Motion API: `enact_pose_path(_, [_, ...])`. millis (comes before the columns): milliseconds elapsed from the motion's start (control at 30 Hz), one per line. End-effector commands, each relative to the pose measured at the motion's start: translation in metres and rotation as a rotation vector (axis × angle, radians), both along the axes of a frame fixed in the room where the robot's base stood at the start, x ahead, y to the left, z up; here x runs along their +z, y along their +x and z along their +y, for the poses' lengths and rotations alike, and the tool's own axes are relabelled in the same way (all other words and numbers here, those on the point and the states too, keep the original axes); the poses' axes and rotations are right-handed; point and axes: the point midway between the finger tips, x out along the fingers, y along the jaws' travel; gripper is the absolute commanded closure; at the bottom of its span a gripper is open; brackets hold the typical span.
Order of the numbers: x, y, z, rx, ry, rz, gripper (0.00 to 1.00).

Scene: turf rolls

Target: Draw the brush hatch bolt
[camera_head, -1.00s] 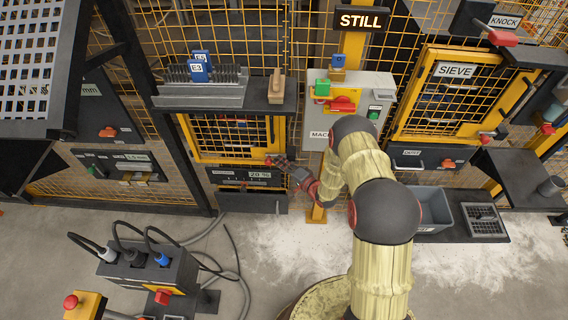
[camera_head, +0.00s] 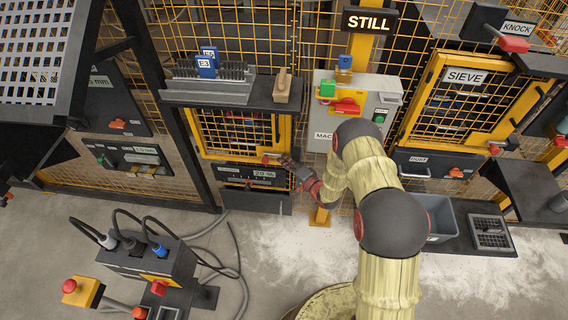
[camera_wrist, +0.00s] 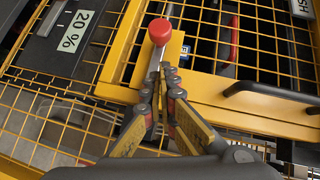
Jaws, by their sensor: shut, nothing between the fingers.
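The brush hatch (camera_head: 199,150) is a yellow-framed mesh door left of the control box. Its bolt has a red knob, which shows in the wrist view (camera_wrist: 160,31) at top centre, on a short metal rod (camera_wrist: 154,63) over the yellow frame. My gripper (camera_wrist: 167,72) is shut and empty, its fingertips close beside the rod below the knob. I cannot tell whether they touch it. In the head view my gripper (camera_head: 287,162) is at the hatch's lower right corner; the knob is small there.
The grey control box (camera_head: 322,131) stands to the right. A dark handle (camera_wrist: 270,92) is right of the fingers in the wrist view. A panel marked 20 % (camera_wrist: 76,31) is near the hatch.

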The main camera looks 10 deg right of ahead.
Motion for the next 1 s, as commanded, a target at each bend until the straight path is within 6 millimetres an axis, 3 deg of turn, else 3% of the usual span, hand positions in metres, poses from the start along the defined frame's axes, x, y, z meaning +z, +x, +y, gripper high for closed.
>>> enact_pose_path(633, [0.018,-0.078,-0.039,0.0,-0.001,0.002,1.0])
enact_pose_path(1000, [0.019,-0.088,-0.043,0.0,0.0,0.001,1.0])
